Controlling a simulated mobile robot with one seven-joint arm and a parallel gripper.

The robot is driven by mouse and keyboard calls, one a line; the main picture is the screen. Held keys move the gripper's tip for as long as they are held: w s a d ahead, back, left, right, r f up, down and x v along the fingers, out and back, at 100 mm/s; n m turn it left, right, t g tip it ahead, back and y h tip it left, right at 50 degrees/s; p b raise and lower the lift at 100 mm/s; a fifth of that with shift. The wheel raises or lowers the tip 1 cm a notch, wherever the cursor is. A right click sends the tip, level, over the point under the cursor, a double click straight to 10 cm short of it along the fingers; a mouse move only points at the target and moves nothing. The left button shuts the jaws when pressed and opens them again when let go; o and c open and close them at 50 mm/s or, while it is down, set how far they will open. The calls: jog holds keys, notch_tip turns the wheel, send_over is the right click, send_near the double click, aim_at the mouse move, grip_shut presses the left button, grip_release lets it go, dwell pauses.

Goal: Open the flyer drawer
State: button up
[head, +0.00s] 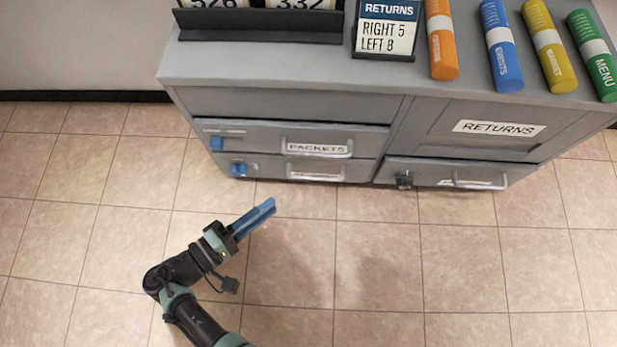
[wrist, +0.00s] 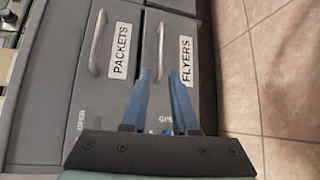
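The flyer drawer (head: 268,167) is the lower left drawer of the grey cabinet and looks shut. In the head view its label is too small to read; in the wrist view the "FLYERS" label (wrist: 186,62) is clear, beside its bar handle (wrist: 160,50). A blue knob (head: 238,170) sits at the drawer's left end; a bit of blue (wrist: 167,132) shows between my fingers in the wrist view. My gripper (head: 268,206) is over the floor in front of the cabinet, apart from the drawer. Its two blue fingers (wrist: 161,75) are spread with nothing between the tips.
The packets drawer (head: 260,138) is directly above, with its own handle and blue knob (head: 217,143). A sign (head: 386,28) reads "RIGHT 5 LEFT 8". Coloured rolls lie on top. The tiled floor (head: 400,265) is clear.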

aim_at(311, 178)
jog(key=b+x, duration=0.6)
jog(key=x, duration=0.7)
jog(key=shift+s+f, duration=0.1)
jog(key=shift+f, duration=0.05)
grip_shut()
dwell(1.1)
